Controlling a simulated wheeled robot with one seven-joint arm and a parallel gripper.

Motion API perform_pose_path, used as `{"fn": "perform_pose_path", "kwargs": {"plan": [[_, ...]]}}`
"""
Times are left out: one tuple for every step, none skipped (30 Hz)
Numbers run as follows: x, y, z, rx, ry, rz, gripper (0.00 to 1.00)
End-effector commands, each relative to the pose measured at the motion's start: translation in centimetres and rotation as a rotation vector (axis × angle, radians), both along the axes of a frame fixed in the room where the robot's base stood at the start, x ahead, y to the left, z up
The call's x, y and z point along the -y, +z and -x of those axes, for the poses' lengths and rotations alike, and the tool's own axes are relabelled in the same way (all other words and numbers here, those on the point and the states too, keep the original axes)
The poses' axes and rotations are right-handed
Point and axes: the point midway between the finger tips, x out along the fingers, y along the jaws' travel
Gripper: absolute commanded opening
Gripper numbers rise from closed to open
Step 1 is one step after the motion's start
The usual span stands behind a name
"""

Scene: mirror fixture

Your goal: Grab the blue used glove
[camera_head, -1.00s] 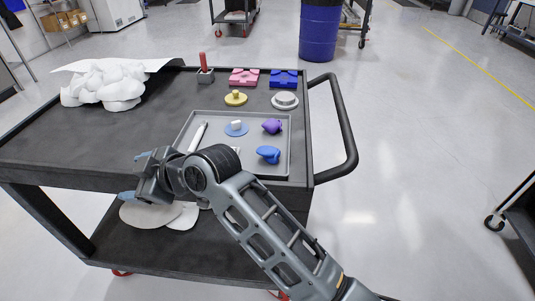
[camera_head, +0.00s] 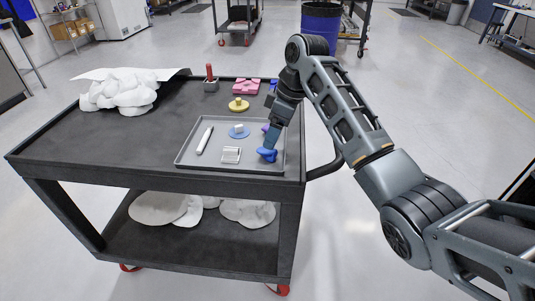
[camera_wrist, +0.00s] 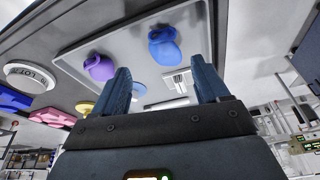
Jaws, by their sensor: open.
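The blue glove (camera_head: 267,155) is a small crumpled blue lump at the right front of the grey tray (camera_head: 188,158) on the cart. My gripper (camera_head: 271,142) points down just above it in the head view. In the wrist view, the blue glove (camera_wrist: 164,47) lies beyond the two blue fingertips of my open gripper (camera_wrist: 163,82), roughly in line with the space between them. The jaws hold nothing. Whether a fingertip touches the glove is unclear. A purple lump (camera_wrist: 99,67) lies beside it, mostly hidden by my gripper in the head view.
The tray also holds a white pen-like item (camera_head: 204,140), a blue disc (camera_head: 239,132) and a white block (camera_head: 231,155). Behind it are a yellow knobbed disc (camera_head: 238,104), a pink case (camera_head: 246,87) and a red-handled tool (camera_head: 210,76). White cloth (camera_head: 122,90) lies back left.

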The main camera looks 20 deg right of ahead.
Motion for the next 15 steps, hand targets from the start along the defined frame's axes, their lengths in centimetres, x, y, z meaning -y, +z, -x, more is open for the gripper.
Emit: {"fn": "perform_pose_path", "kwargs": {"plan": [[-0.1, -0.5, 0.0, -0.002, -0.001, 0.000, 0.74], [-0.2, -0.8, -0.1, -0.001, 0.000, -0.001, 0.74], [-0.3, -1.1, 0.0, -0.001, 0.000, -0.001, 0.74], [-0.4, -1.4, 0.0, -0.001, 0.000, -0.001, 0.74], [-0.5, -1.7, 0.0, -0.001, 0.000, -0.001, 0.74], [-0.7, -2.3, 0.1, -0.001, 0.001, 0.000, 0.74], [-0.9, -2.7, 0.2, -0.002, 0.002, 0.000, 0.74], [-1.0, -3.2, 0.2, -0.001, 0.002, -0.001, 0.74], [-1.1, -3.7, 0.3, -0.001, 0.002, -0.001, 0.74], [-1.2, -4.1, 0.1, -0.001, 0.001, 0.000, 0.74], [-1.3, -4.5, 0.0, 0.001, 0.001, -0.001, 0.74], [-1.4, -4.9, -0.1, 0.000, 0.001, 0.000, 0.74], [-1.5, -5.2, -0.1, 0.001, 0.002, 0.000, 0.74], [-1.5, -5.4, -0.2, 0.002, 0.002, 0.000, 0.74], [-1.6, -5.6, -0.2, 0.003, 0.001, 0.000, 0.74]]}}
